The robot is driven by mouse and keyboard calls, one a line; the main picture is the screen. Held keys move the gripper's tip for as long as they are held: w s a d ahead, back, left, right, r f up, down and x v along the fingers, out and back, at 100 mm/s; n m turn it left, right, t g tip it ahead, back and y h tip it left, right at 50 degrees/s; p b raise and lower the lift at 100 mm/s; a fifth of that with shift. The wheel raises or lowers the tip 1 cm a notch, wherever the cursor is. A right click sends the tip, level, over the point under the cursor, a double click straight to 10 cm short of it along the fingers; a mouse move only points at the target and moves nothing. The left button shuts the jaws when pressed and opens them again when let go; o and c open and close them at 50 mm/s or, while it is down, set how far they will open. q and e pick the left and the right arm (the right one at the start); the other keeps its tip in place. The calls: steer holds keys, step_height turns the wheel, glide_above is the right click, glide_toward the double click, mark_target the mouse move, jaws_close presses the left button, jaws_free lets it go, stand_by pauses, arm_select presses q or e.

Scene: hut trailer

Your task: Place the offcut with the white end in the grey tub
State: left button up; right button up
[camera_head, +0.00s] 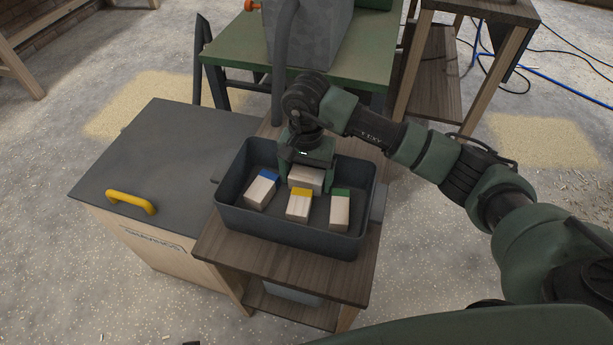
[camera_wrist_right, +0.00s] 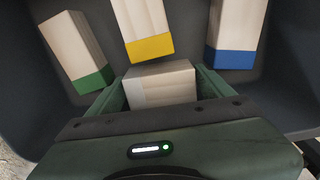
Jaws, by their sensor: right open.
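The offcut with the white end (camera_head: 306,178) lies in a dark grey open crate (camera_head: 290,236), towards its back wall. In the right wrist view the offcut (camera_wrist_right: 165,84) lies between my right gripper's fingers, its paler white end at the left. My right gripper (camera_head: 305,182) reaches down into the crate with its fingers open on either side of this offcut; contact cannot be told. A lighter grey tub (camera_head: 290,294) shows partly below the table top, on the lower shelf. My left gripper is not in view.
Offcuts with blue (camera_head: 261,190), yellow (camera_head: 299,205) and green (camera_head: 340,210) ends lie in the crate in front of my gripper. The crate walls are close around. A dark-topped cabinet (camera_head: 165,150) with a yellow handle (camera_head: 132,202) stands left. A green bench (camera_head: 345,60) stands behind.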

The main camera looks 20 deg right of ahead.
mark_target(306, 175)
arm_select(q)
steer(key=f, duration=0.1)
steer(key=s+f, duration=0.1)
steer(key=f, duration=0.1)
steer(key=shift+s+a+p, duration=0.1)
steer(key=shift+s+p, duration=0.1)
steer(key=shift+p, duration=0.2)
arm_select(e)
step_height(306, 175, up, 12)
